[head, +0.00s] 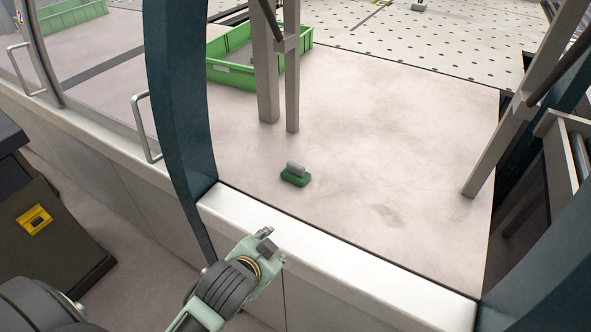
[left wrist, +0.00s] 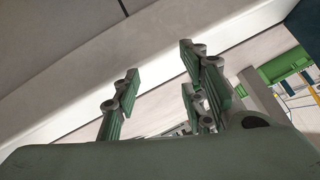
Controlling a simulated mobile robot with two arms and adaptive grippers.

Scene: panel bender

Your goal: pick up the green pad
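The green pad (head: 296,178) is a small green block with a grey grip on top. It lies on the pale flat surface beyond the white front ledge, near the middle of the head view. My left gripper (head: 272,246) is over the ledge's near edge, short of the pad and apart from it. In the left wrist view the fingers of my left gripper (left wrist: 160,82) are spread with nothing between them. I cannot make out the pad in that view. My right gripper is not in view.
A green crate (head: 228,74) stands at the back left behind two upright grey posts (head: 266,85). A dark curved frame (head: 178,100) rises left of the pad. The white ledge (head: 330,245) runs along the front. The surface right of the pad is clear.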

